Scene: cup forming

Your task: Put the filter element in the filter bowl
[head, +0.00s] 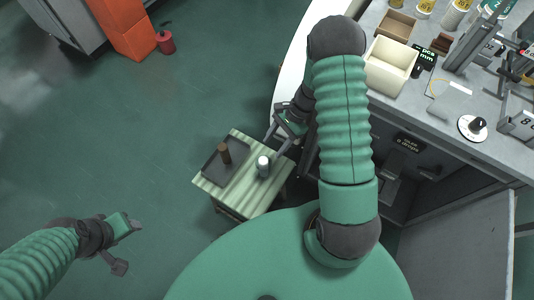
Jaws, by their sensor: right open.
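A small brown cylinder, which looks like the filter element (224,153), stands on a dark tray on a small striped table. A pale grey-white cylinder with a dark lower part, which looks like the filter bowl (263,167), stands upright on the same table, to the right of the tray. Whether its top is open is too small to tell. My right gripper (273,150) is open just above and beside the pale cylinder, with nothing seen between its fingers. My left gripper (130,246) is open and empty over the floor at the lower left, away from the table.
The dark tray (212,172) lies on the left part of the small table (240,203). A grey workbench (440,120) with a cream bin (389,66) and instruments stands at the right. A red can (166,43) is on the floor far back. Floor at the left is clear.

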